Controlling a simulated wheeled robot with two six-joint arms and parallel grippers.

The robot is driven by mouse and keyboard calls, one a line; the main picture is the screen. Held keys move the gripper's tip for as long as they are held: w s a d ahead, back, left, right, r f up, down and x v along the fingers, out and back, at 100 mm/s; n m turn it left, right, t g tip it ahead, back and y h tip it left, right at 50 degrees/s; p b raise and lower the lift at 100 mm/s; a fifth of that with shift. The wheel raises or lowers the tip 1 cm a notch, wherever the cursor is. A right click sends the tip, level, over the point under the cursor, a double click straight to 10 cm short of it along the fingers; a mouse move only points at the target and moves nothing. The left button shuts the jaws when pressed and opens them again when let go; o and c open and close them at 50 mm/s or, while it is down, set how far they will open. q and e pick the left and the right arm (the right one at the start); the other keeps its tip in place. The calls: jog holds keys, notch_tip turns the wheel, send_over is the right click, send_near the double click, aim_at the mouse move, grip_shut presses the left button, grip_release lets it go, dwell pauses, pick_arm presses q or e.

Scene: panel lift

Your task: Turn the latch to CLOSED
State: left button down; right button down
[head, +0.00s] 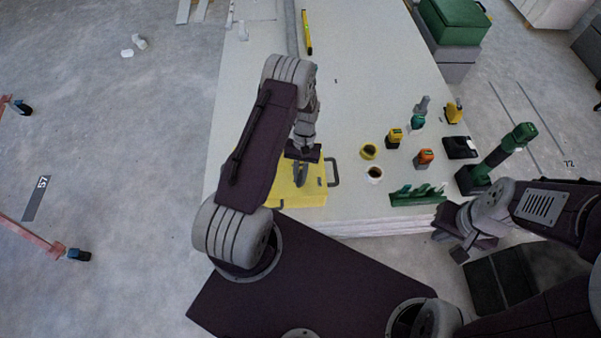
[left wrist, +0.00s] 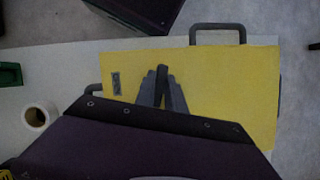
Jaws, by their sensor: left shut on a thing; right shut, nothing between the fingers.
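A yellow panel (head: 312,190) with dark handles on its edges lies on the pale worktop near its front edge. It also shows in the left wrist view (left wrist: 240,95), with a small dark marking (left wrist: 116,83) on it. My left gripper (head: 300,175) is over the panel, pointing down, its fingers shut on a dark narrow piece, which looks like the latch (left wrist: 162,80). The fingers hide most of the latch, and I cannot read which position it is in. My right gripper (head: 465,238) is shut and empty, off the worktop's front right corner.
A yellow level (head: 307,33) lies at the back. The worktop's middle is clear.

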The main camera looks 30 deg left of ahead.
pick_arm(q)
jog(key=shift+a+n+t+h+p, duration=0.1)
jog(key=shift+n+t+h+p, duration=0.35)
jog(key=shift+n, duration=1.15)
jog(key=c, duration=1.4)
grip_release()
jog(key=shift+r, duration=0.1)
jog(key=p+v, duration=0.2)
jog(key=v, duration=0.7)
jog(key=shift+p, duration=0.3)
jog(key=shift+w, duration=0.1)
